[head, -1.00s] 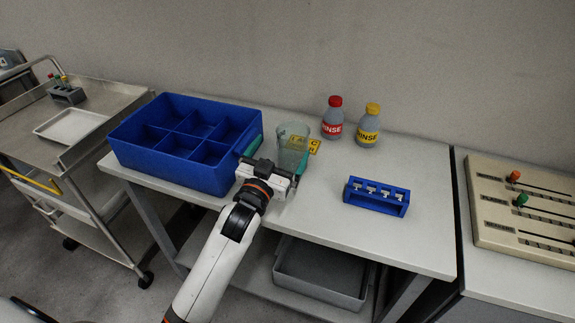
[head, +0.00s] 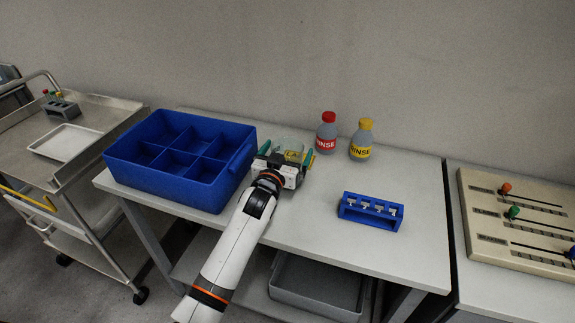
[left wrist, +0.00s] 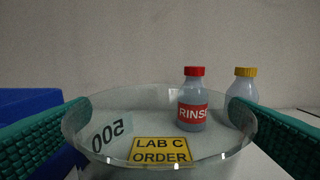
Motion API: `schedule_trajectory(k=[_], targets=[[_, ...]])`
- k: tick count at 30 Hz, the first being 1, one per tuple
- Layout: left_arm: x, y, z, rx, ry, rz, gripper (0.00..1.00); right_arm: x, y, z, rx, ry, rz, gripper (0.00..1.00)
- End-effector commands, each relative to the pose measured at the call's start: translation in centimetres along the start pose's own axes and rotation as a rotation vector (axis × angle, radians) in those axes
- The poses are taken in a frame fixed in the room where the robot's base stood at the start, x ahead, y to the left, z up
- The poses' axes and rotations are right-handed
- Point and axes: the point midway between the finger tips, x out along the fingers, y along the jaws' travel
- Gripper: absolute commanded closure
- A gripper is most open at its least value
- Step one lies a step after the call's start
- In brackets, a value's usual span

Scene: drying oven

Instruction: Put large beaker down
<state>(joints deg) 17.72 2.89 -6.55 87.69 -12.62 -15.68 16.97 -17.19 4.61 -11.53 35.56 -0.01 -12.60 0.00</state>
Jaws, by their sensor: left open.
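The large clear glass beaker (head: 289,142) is upright at the back middle of the table, right of the blue bin. Its rim (left wrist: 160,92) fills the middle of the left wrist view, with a reversed 500 mark. A yellow LAB C ORDER label (left wrist: 160,151) shows on or through the glass. My left gripper (head: 287,153) is open, its green fingers on either side of the beaker; in the left wrist view they overlap the rim's edges, so I cannot tell whether they touch. The beaker's base is hidden behind the gripper in the head view. My right gripper is out of view.
A divided blue bin (head: 222,188) stands close on the left. Red-capped (head: 326,134) and yellow-capped (head: 362,140) rinse bottles stand right of the beaker. A blue rack (head: 370,212) is at front right. Bare table (head: 315,215) lies between the rack and my arm.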

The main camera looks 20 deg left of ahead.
Motion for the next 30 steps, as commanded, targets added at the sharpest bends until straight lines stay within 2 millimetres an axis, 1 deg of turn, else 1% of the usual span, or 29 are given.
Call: schedule_trajectory(k=[3, 9, 11, 21, 22, 23, 27, 30], targets=[[0.67, 0.0, 0.03, 0.0, -0.001, 0.0, 0.0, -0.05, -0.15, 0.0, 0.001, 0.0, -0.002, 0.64], [0.68, 0.01, -0.02, 0.0, 0.0, 0.0, 0.0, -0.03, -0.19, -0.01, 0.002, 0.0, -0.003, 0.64], [0.68, 0.02, -0.02, 0.0, 0.0, 0.0, 0.08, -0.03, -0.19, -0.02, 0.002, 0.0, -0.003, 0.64], [0.66, 0.03, -0.02, 0.001, 0.0, 0.0, 0.64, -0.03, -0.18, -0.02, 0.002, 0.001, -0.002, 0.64], [0.67, 0.03, 0.06, 0.001, -0.002, 0.0, 0.64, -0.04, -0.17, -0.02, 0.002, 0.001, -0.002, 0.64], [0.66, 0.03, 0.06, 0.001, -0.002, 0.0, 0.7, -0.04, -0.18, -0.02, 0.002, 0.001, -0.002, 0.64], [0.66, 0.04, 0.08, 0.001, -0.002, 0.0, 0.7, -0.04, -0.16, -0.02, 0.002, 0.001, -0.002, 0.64], [0.69, 0.05, 0.62, 0.001, -0.004, 0.0, 0.7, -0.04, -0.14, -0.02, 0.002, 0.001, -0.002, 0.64]])
